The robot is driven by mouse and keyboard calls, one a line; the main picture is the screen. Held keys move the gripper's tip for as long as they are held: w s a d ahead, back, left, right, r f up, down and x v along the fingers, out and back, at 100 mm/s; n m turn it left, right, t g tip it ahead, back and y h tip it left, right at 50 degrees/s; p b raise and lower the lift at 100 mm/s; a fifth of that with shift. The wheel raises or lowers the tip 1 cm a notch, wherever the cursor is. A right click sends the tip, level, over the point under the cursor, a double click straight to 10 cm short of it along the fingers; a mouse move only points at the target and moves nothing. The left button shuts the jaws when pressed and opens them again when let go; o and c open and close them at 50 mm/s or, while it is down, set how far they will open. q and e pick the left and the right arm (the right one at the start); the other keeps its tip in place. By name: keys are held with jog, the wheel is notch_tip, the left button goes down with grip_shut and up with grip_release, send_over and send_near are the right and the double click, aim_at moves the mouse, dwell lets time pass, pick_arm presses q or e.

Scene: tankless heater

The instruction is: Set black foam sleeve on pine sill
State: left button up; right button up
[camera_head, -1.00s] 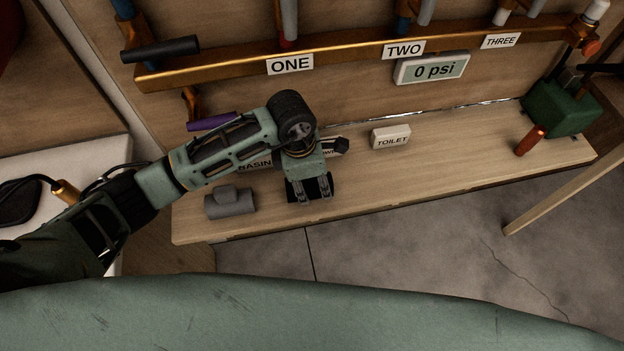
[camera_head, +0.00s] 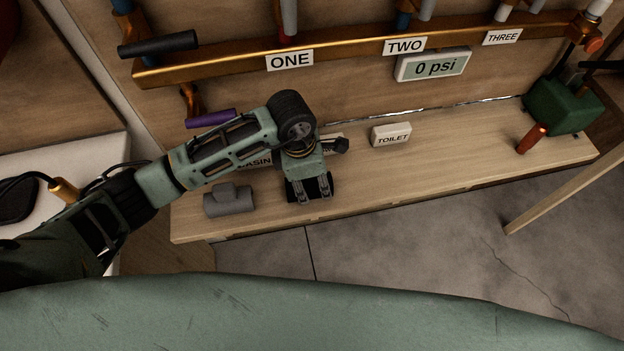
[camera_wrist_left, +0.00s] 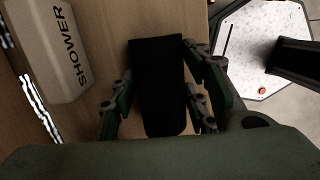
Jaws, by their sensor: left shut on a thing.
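The black foam sleeve (camera_wrist_left: 158,85) is between the fingers of my left gripper (camera_wrist_left: 155,105) in the left wrist view. My left gripper (camera_head: 312,196) is shut on it and points down over the pine sill (camera_head: 420,175). In the head view only a dark part of the sleeve (camera_head: 317,186) shows between the fingers. I cannot tell whether the sleeve touches the sill. My right gripper is in neither view.
A grey tee-shaped piece (camera_head: 230,201) lies left of the gripper. A TOILET block (camera_head: 391,134) and a green box (camera_head: 562,108) stand to the right. A SHOWER block (camera_wrist_left: 52,50) shows in the wrist view. The sill between gripper and orange-red cylinder (camera_head: 532,140) is mostly clear.

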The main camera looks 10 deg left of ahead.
pick_arm(q)
jog(key=o, duration=1)
jog(key=r, duration=0.4)
jog(key=a+r, duration=0.1)
jog(key=r, duration=0.7)
jog(key=shift+s+a, duration=0.25)
jog(key=shift+a, duration=0.15)
jog(key=shift+f, duration=0.1)
